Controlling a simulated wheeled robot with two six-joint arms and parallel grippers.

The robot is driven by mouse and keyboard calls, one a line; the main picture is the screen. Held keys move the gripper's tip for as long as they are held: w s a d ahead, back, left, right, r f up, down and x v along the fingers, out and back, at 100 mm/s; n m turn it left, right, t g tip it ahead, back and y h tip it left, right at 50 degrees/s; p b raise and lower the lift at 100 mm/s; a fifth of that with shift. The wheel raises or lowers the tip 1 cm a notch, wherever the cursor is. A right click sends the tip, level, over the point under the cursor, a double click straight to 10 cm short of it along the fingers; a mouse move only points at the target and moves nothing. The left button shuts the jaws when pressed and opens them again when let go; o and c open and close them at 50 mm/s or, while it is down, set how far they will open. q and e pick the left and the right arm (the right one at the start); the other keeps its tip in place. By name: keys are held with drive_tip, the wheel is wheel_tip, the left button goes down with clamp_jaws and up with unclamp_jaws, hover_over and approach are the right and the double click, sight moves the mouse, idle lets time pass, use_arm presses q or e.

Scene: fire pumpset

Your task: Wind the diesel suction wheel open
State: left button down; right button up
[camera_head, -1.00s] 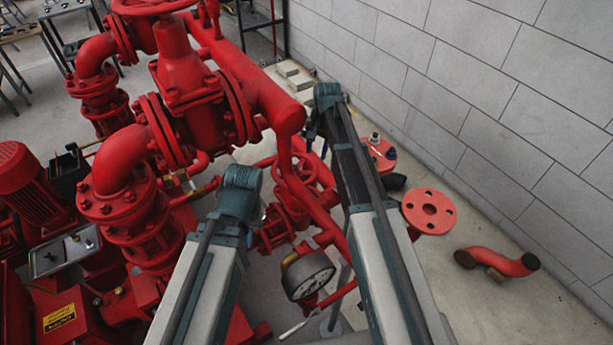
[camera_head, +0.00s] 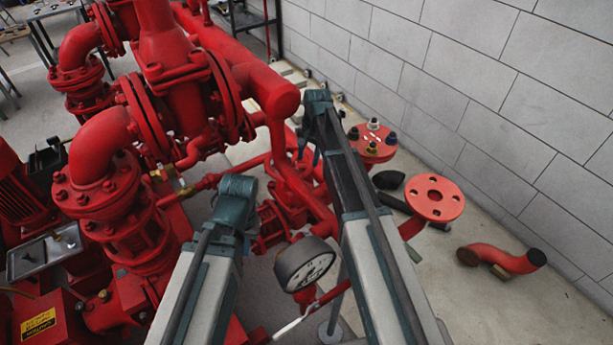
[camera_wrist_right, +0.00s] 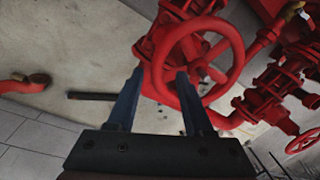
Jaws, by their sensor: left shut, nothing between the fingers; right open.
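A red spoked handwheel (camera_wrist_right: 157,63) on a red valve is large in the right wrist view. I cannot tell from a label whether it is the diesel suction wheel. My right gripper (camera_wrist_right: 160,75) is open, with one finger beside the rim and the other overlapping the wheel's inside in the picture. I see no grip on the rim, and contact is unclear. In the head view my right arm covers most of the area beyond it. My left arm ends in a teal joint left of the gauge. My left gripper is hidden behind it.
Red pump pipework (camera_head: 110,150) fills the left. A pressure gauge (camera_head: 305,263) stands between my arms. A red flange (camera_head: 434,198) and a curved pipe piece (camera_head: 505,260) are at the right, near the grey block wall (camera_head: 520,100). Bare floor lies at the lower right.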

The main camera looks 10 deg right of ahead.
sight(306, 172)
drive_tip(key=f+b, duration=0.1)
drive_tip(key=f, duration=0.1)
drive_tip(key=f+b, duration=0.4)
drive_tip(key=shift+w+a, duration=0.2)
drive_tip(key=shift+a, duration=0.05)
clamp_jaws()
idle(1.2)
